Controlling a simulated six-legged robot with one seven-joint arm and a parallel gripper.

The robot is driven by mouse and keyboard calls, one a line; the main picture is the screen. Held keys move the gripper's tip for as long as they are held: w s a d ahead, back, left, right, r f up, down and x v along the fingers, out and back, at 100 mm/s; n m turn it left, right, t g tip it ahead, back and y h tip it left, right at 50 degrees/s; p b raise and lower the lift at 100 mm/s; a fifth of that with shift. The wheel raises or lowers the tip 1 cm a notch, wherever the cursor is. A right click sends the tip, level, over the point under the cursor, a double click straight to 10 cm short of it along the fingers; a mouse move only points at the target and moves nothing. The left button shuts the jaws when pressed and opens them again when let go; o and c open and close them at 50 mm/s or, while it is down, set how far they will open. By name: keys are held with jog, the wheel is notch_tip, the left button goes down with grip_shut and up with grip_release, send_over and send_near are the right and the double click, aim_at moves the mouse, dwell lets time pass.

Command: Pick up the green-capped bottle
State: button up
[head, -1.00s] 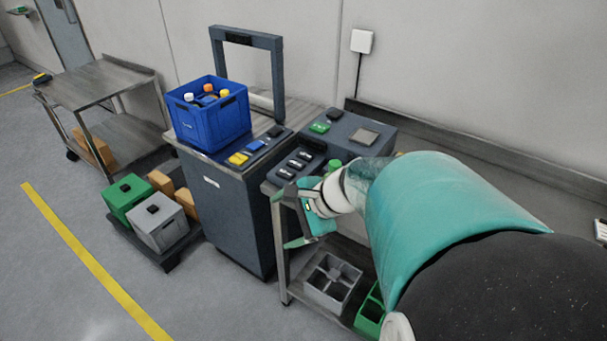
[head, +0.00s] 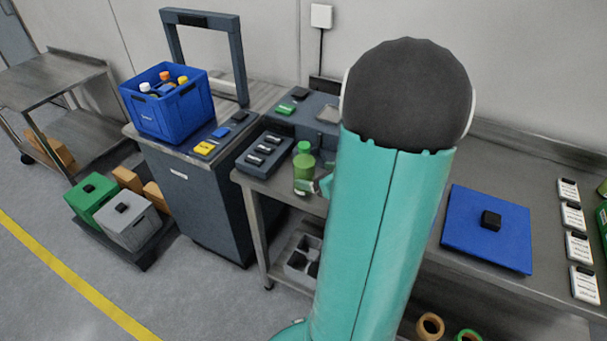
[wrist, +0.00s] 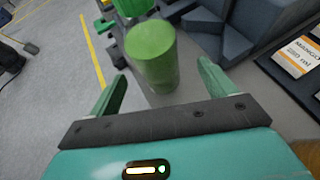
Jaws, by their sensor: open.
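The green-capped bottle (head: 304,172) stands upright near the left front edge of the metal bench. Its green body also shows in the wrist view (wrist: 152,58), and a green shape at the top edge there looks like its cap. My gripper (head: 322,186) is beside the bottle, to its right in the head view, partly hidden by my arm. In the wrist view my gripper (wrist: 161,72) is open, with one finger on each side of the bottle's outline. I see no finger closed on it, and how deep it sits between them is unclear.
A grey panel (head: 264,153) with several dark inserts lies left of the bottle. A blue crate (head: 178,118) with bottles stands on the cabinet further left. A blue mat (head: 470,245) and white labelled cards (head: 577,246) lie on the right of the bench.

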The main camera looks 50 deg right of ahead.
aim_at(304, 172)
jog(key=x, duration=0.6)
jog(key=shift+a, duration=0.2)
jog(key=shift+r, duration=0.1)
jog(key=shift+c, duration=0.2)
jog(key=shift+w, duration=0.1)
jog(key=c, duration=1.3)
jog(key=shift+r, duration=0.15)
